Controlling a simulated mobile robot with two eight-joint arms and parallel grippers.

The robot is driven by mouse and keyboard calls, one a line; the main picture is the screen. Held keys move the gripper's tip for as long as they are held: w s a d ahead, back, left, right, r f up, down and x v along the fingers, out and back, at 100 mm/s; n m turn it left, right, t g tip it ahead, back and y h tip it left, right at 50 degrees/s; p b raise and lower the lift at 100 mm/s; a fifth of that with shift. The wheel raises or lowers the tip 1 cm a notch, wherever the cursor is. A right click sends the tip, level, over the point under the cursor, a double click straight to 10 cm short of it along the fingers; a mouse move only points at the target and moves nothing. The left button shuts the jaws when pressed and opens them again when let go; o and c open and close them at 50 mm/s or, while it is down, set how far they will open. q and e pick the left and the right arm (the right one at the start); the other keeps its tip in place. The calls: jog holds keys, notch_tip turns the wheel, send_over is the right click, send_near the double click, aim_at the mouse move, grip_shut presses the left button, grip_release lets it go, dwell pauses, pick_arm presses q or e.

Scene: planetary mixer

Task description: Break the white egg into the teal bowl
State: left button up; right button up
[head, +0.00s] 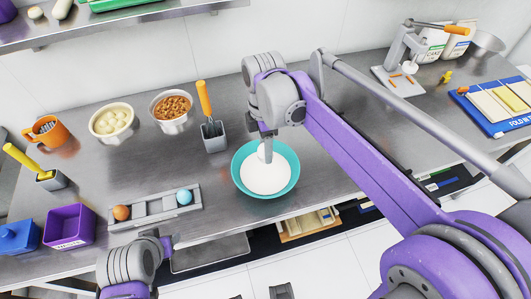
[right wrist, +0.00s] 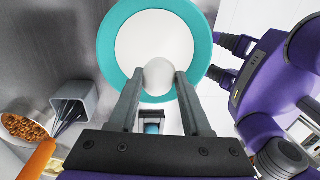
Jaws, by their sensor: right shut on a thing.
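The white egg (right wrist: 158,73) is between the fingertips of my right gripper (right wrist: 160,80), which is shut on it. In the head view the right gripper (head: 267,148) is over the back part of the teal bowl (head: 238,183). The bowl stands on the counter, and white contents (head: 263,178) cover its inside. The egg looks whole and is hard to pick out against the white in the head view. My left gripper (head: 166,244) is at the counter's front edge, apart from the bowl. In the right wrist view its two fingers (right wrist: 217,58) stand apart with nothing between them.
A grey egg tray (head: 153,211) left of the bowl holds a brown egg (head: 121,212) and a blue egg (head: 184,197). A grey utensil holder (head: 214,140) with an orange-handled whisk stands behind the bowl. A purple bin (head: 69,226) is at the left.

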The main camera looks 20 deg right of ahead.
jog(key=o, duration=0.5)
jog(key=shift+c, duration=1.3)
jog(key=shift+r+p, duration=1.2)
jog(key=shift+r, duration=0.9)
pick_arm(q)
jog(key=r, duration=0.1)
jog(key=w+r, duration=0.1)
jog(key=r, duration=0.1)
jog(key=shift+r, duration=0.1)
pick_arm(e)
jog(key=shift+f, duration=0.1)
